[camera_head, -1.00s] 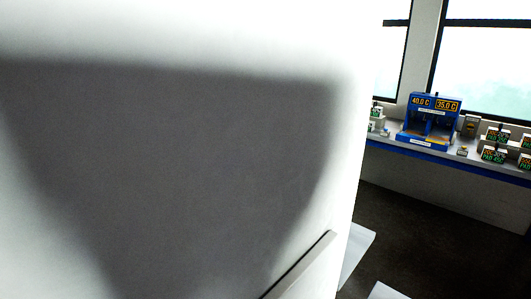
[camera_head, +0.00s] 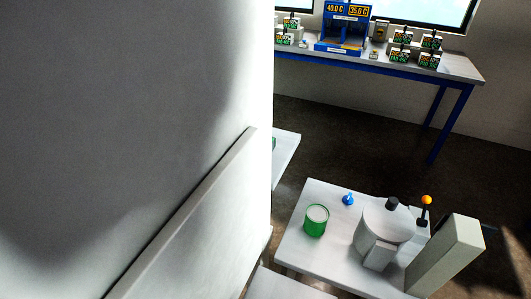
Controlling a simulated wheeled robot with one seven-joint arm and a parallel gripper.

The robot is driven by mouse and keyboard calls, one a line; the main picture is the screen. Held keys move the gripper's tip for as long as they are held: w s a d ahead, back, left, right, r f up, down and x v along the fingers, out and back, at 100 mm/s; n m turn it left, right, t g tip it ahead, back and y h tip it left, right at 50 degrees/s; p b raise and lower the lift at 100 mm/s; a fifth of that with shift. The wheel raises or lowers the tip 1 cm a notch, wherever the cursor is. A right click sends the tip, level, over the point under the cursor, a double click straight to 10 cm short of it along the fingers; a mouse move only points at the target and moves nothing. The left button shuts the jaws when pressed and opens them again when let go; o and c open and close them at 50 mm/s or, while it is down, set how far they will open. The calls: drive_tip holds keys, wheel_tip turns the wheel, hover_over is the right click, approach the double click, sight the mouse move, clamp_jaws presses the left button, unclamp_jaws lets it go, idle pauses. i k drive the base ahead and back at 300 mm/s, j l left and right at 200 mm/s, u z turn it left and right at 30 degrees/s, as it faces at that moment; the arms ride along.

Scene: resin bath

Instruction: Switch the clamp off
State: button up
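No part is clearly recognisable as the clamp. On a low white table (camera_head: 300,246) at the lower right stands a pale round vessel (camera_head: 388,226) with a black knob on top. Behind it a dark lever (camera_head: 424,213) with an orange ball on its end stands upright. I cannot tell whether this lever belongs to the clamp or which way it is set. A pale upright block (camera_head: 446,258) stands to the right of the vessel. My gripper is not in view.
A large pale surface (camera_head: 100,120) fills the left side, very close. A green can (camera_head: 316,221) and a small blue item (camera_head: 348,199) are on the low table. At the back, a blue-legged bench (camera_head: 455,69) holds a blue two-display unit (camera_head: 343,28) and several labelled blocks. Dark floor between is clear.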

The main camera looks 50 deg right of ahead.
sight(347, 199)
drive_tip(key=k, duration=1)
drive_tip(key=z, duration=0.4)
drive_tip(key=k+z, duration=0.1)
drive_tip(key=z, duration=0.3)
drive_tip(key=l+z, duration=0.1)
drive_tip(key=z, duration=0.3)
drive_tip(key=k+z, duration=0.1)
drive_tip(key=z, duration=0.3)
drive_tip(key=i+j+z, duration=0.15)
drive_tip(key=j, duration=0.45)
drive_tip(key=i+j+z, duration=0.15)
drive_tip(key=j, duration=0.45)
drive_tip(key=j+z, duration=0.15)
drive_tip(key=j, duration=0.45)
drive_tip(key=i+j, duration=0.1)
drive_tip(key=j, duration=0.45)
drive_tip(key=i+j, duration=0.1)
drive_tip(key=j, duration=0.45)
drive_tip(key=l, duration=0.7)
drive_tip(key=k, duration=0.05)
